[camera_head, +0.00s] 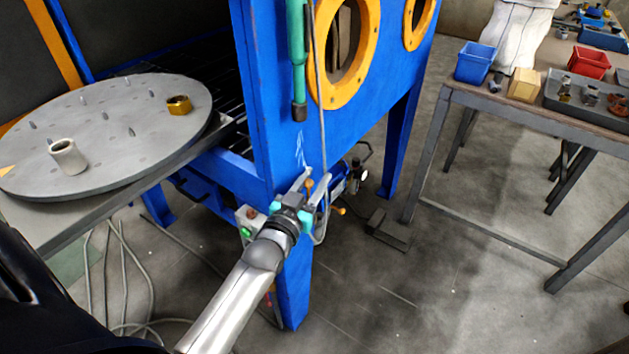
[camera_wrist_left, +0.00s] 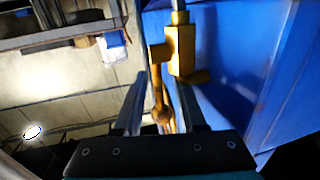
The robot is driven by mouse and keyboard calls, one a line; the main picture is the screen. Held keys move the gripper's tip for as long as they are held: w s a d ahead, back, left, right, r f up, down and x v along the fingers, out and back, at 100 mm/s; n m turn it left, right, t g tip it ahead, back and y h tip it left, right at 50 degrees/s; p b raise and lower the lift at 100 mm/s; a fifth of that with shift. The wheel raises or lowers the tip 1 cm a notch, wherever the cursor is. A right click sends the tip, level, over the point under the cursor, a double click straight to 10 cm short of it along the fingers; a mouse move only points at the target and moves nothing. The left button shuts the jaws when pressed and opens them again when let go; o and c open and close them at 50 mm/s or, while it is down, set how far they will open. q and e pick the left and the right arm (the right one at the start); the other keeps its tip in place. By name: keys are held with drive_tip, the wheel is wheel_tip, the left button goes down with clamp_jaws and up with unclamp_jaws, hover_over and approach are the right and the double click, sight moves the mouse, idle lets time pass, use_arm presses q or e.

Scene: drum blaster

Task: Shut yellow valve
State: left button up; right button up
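The yellow valve (camera_wrist_left: 182,50) shows in the left wrist view on the blue cabinet's side, with a pipe above it. Its lever (camera_wrist_left: 158,95) hangs down from the body and ends in a round knob. My left gripper (camera_wrist_left: 162,85) is open, with one finger on each side of the lever and gaps visible. In the head view my left gripper (camera_head: 312,188) is at the cabinet's front leg, and a small orange-yellow knob (camera_head: 309,183) shows between the fingers. The rest of the valve is mostly hidden there. My right gripper is not in view.
The blue blaster cabinet (camera_head: 275,120) stands close around the gripper. A control box with a green button (camera_head: 246,230) is just left of it, and a grey hose runs beside it. A round turntable (camera_head: 110,125) is at left, a workbench (camera_head: 470,98) at right. The floor between is mostly clear.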

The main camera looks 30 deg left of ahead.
use_arm(q)
drive_tip(key=c, duration=0.6)
drive_tip(key=shift+r, duration=0.1)
clamp_jaws()
